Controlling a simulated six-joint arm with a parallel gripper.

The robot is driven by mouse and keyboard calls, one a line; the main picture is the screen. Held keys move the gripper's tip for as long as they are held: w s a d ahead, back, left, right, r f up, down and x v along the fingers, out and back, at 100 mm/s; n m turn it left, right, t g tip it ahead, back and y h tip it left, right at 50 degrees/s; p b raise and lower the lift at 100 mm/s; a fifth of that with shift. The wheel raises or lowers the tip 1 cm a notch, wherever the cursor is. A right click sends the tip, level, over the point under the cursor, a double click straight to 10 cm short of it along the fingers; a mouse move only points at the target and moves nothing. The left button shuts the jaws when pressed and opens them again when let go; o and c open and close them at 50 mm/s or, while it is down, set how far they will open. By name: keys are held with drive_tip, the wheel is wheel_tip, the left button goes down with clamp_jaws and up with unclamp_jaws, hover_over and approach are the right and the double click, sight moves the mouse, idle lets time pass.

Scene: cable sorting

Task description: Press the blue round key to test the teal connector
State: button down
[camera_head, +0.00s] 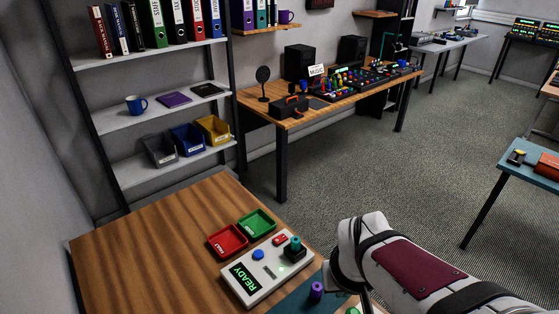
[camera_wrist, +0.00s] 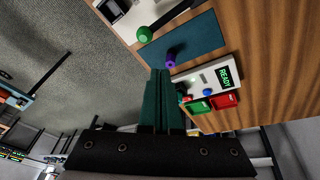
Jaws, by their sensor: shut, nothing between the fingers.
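The white tester box (camera_head: 250,287) sits on the wooden desk with its display (camera_head: 244,277) reading READY. The blue round key (camera_head: 258,254) is on its top and also shows in the wrist view (camera_wrist: 208,92). A red key (camera_head: 280,239) is beside it. The teal connector (camera_head: 295,241) stands upright at the black socket (camera_head: 295,254) on the box's right end; I cannot make it out in the wrist view. My gripper (camera_wrist: 160,71) is shut and empty, apart from the blue key. The head view does not show its fingertips clearly.
A red tray (camera_head: 214,240) and a green tray (camera_head: 246,229) lie behind the box. A purple connector (camera_head: 316,290) stands on the dark blue mat (camera_wrist: 205,38), with a green connector (camera_wrist: 144,34) near the mat's edge. The desk left of the box is clear.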

drive_tip(key=w+a+f+n+t, duration=0.1)
drive_tip(key=w+a+n, duration=0.2)
drive_tip(key=w, duration=0.3)
drive_tip(key=w+a+f+n+t, duration=0.1)
drive_tip(key=w+a+n+t, duration=0.15)
drive_tip(key=w, duration=0.35)
drive_tip(key=n+t+y, duration=0.1)
drive_tip(key=n+y, duration=0.4)
drive_tip(key=n, duration=0.3)
hover_over(261, 257)
drive_tip(key=shift+m, duration=0.25)
wheel_tip(261, 257, down, 5)
drive_tip(key=shift+w+r, duration=0.1)
drive_tip(key=shift+r, duration=0.05)
drive_tip(key=shift+f, duration=4.4)
drive_tip(key=shift+f, duration=0.4)
